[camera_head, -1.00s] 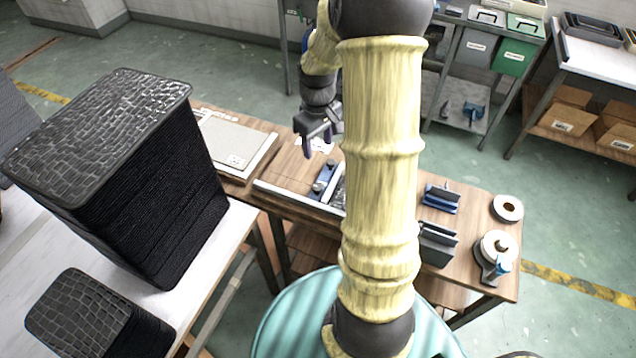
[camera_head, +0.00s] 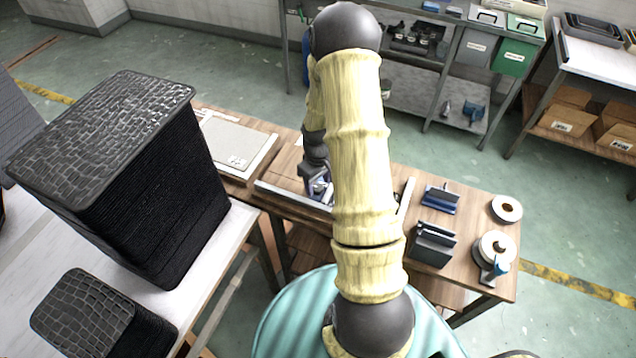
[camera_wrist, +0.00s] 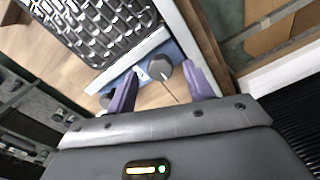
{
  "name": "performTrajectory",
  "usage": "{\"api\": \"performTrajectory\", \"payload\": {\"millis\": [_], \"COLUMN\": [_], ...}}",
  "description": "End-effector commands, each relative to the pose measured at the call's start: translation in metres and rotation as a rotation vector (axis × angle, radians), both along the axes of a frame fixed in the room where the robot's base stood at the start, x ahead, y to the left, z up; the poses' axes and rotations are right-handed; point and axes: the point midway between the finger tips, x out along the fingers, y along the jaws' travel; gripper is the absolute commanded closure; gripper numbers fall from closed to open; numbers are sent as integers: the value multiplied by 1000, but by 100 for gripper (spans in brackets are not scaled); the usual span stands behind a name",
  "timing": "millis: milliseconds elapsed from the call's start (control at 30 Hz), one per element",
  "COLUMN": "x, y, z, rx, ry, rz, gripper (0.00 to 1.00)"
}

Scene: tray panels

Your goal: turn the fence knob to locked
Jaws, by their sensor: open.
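In the head view my gripper (camera_head: 319,190) is low over the workbench, partly behind my arm, and the knob cannot be made out there.
The wooden workbench (camera_head: 470,225) also holds dark blue-based holders (camera_head: 440,198) and a tape roll (camera_head: 507,208) at right. A flat pale panel (camera_head: 232,142) lies at left. Tall dark stacks (camera_head: 130,190) stand on the white table at near left.

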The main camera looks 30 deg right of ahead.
Motion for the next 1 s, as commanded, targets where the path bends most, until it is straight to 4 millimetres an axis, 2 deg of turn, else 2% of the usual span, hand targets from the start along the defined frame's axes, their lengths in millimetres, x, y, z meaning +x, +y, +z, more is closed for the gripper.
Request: {"api": "performTrajectory", "payload": {"millis": [133,433,467,667,1000], "x": [0,0,0,0,0], "y": [0,0,0,0,0], "z": [-12,-14,-14,-14,-14], "rx": [0,-1,-1,-1,-1], "ry": [1,-1,-1,-1,-1], "rz": [1,1,1,1,-22], "gripper": [48,48,52,91,92]}}
